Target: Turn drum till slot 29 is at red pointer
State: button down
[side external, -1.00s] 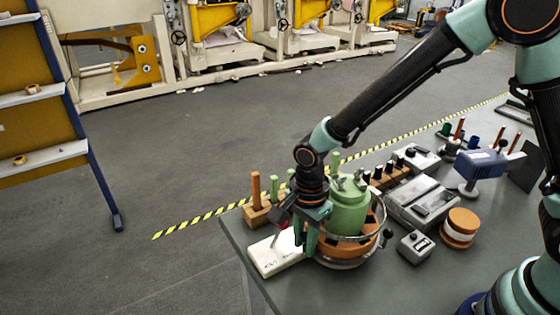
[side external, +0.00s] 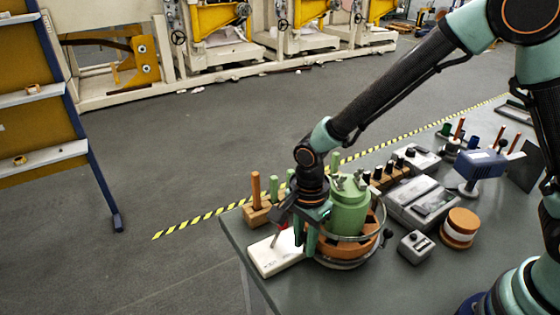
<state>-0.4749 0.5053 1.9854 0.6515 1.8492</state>
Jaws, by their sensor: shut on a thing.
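The drum (side external: 352,249) is a round copper-orange body with a green upper part (side external: 350,212) and a metal ring around it, standing on the table near its front left corner. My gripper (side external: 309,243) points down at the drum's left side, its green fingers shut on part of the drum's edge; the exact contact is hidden. A small red pointer (side external: 283,228) shows just left of my gripper, above a white block (side external: 272,256). Slot numbers are too small to read, so I cannot tell which slot is at the pointer.
A wooden rack (side external: 258,213) with upright pegs stands behind left. A small grey box (side external: 415,244) and an orange-and-white spool (side external: 460,228) are to the right. Grey instruments (side external: 420,202) and a blue device (side external: 481,167) stand further back. The table's left edge is close.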

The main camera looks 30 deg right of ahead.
jog(key=shift+w+m, duration=0.7)
jog(key=shift+m, duration=0.1)
